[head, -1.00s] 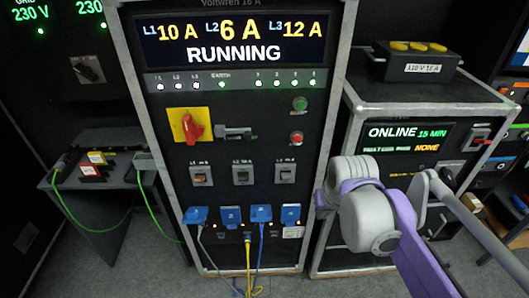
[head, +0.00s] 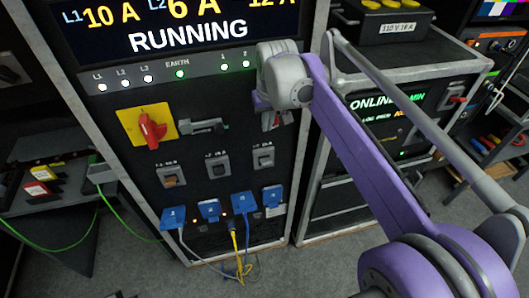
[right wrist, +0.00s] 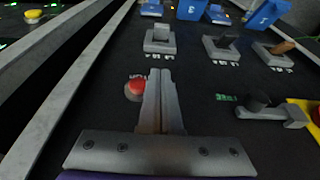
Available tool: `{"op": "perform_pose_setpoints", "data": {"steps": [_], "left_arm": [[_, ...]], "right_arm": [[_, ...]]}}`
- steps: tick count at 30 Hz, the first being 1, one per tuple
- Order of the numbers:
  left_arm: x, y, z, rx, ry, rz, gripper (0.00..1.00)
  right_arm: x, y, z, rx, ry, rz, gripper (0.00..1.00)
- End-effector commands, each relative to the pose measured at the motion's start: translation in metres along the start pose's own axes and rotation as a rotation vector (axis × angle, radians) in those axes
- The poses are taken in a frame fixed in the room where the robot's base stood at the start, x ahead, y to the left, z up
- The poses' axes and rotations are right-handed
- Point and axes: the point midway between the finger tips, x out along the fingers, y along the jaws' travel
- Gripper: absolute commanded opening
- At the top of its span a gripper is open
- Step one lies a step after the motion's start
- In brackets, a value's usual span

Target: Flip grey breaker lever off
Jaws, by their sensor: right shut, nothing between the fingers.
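Three breakers sit in a row on the black cabinet front, with brown, dark and grey levers. The grey lever's breaker (head: 263,156) is the rightmost in the head view; in the right wrist view the grey breaker lever (right wrist: 160,36) is at the left of the row, ahead of the fingertips. The dark lever (right wrist: 223,41) and brown lever (right wrist: 281,47) are beside it. My right gripper (right wrist: 160,73) is shut and empty, its fingers pointing toward the grey lever with a gap between. In the head view its wrist partly covers the panel. My left gripper is out of view.
A red button (right wrist: 135,90) is close beside the fingers. A red rotary switch on a yellow plate (head: 150,130) and a grey handle (head: 205,126) are left of the gripper. Blue plugs (head: 210,209) with cables are below the breakers. Another cabinet stands right.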

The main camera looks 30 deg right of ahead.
Motion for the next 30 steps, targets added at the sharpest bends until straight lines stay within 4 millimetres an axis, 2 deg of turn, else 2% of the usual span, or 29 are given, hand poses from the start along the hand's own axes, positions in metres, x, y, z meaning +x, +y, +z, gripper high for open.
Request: {"op": "perform_pose_setpoints", "data": {"steps": [4,8,20,24,30], "left_arm": [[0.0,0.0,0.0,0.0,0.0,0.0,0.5],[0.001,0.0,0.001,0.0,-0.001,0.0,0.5],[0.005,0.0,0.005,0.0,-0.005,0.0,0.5],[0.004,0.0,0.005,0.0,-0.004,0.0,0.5],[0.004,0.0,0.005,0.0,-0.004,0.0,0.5]], "right_arm": [[0.005,0.0,0.0,0.0,0.0,0.0,0.0],[0.023,0.0,0.0,-0.001,0.0,0.0,0.0],[0.105,-0.001,0.002,-0.001,0.0,0.0,0.0],[0.118,-0.001,0.018,-0.001,0.0,0.0,0.0],[0.128,0.0,0.027,-0.001,0.001,0.0,0.0]]}}
